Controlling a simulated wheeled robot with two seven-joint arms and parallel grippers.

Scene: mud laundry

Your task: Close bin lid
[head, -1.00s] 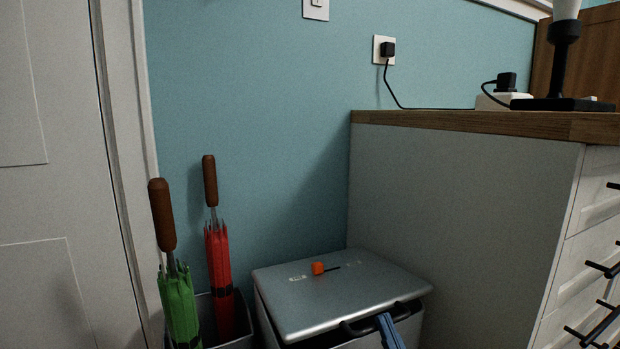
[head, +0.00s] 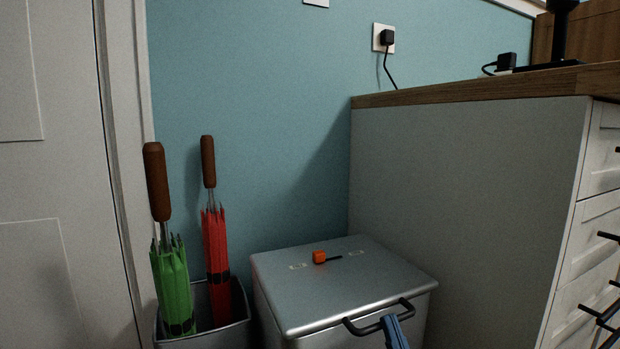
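The bin (head: 265,312) is a grey metal box low in the middle of the head view. Its flat silver lid (head: 350,290) lies down over the top, with no clear gap along its front edge. A dark bar handle (head: 357,329) runs along the lid's front edge. My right gripper (head: 391,322), blue, comes up from the bottom. Its fingers are close together at the middle of the handle and appear shut on it; the contact is partly hidden. A small orange item (head: 319,257) with a dark stem lies on the lid. My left gripper is out of view.
A grey stand (head: 238,318) with a green umbrella (head: 174,290) and a red umbrella (head: 216,245) stands close left of the bin. A wood-topped cabinet (head: 450,190) stands close on the right, with dark drawer handles. A door (head: 50,180) is at far left.

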